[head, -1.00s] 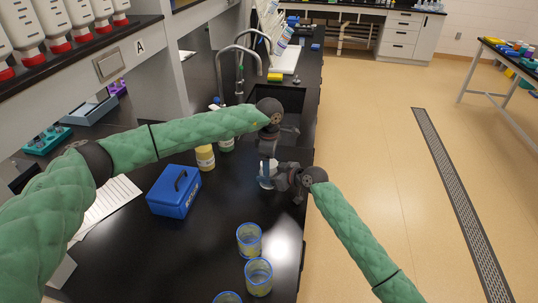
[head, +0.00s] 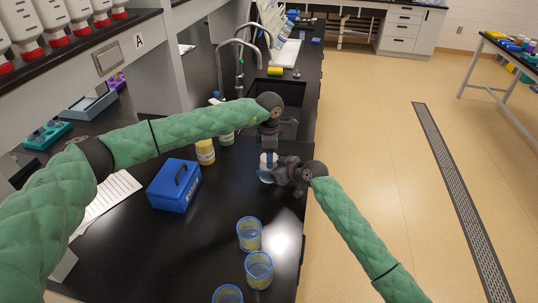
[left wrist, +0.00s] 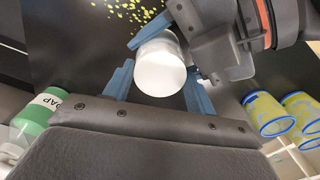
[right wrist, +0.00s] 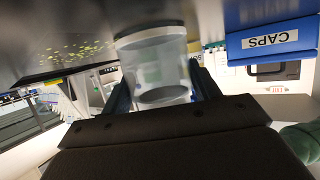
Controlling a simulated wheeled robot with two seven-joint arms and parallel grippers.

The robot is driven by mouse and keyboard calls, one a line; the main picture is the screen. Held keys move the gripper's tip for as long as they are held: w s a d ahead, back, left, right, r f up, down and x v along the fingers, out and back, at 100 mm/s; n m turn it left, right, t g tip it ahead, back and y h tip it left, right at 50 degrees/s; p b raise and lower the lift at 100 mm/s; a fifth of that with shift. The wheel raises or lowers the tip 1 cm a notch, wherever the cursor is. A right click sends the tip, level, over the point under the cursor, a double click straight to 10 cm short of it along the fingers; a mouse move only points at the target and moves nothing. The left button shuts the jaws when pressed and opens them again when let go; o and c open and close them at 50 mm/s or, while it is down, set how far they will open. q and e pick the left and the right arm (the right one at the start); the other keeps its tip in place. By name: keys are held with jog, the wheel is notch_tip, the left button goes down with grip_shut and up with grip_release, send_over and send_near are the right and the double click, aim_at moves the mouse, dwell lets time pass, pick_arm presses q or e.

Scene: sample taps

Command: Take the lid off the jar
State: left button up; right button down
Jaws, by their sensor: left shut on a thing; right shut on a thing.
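The clear jar (head: 265,177) stands upright, or nearly so, on the black counter near the sink; I cannot tell if its base touches. My right gripper (head: 273,172) comes in from the right and is shut on the jar's body; the clear wall (right wrist: 158,72) shows between its fingers in the right wrist view. My left gripper (head: 268,152) points down from above and is shut on the white round lid (left wrist: 160,66), which sits between its blue fingers in the left wrist view. The lid is mostly hidden in the head view.
A blue CAPS box (head: 174,186) stands left of the jar. A yellow-labelled bottle (head: 205,152) and a green SOAP bottle (head: 227,139) stand behind it. Several blue-rimmed beakers (head: 249,234) stand at the front. The sink (head: 290,128) lies just behind my grippers.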

pick_arm(q)
jog(key=shift+n, duration=0.3)
jog(key=o, duration=1.1)
jog(key=shift+r, duration=2.25)
pick_arm(e)
jog(key=shift+c, duration=1.4)
grip_release()
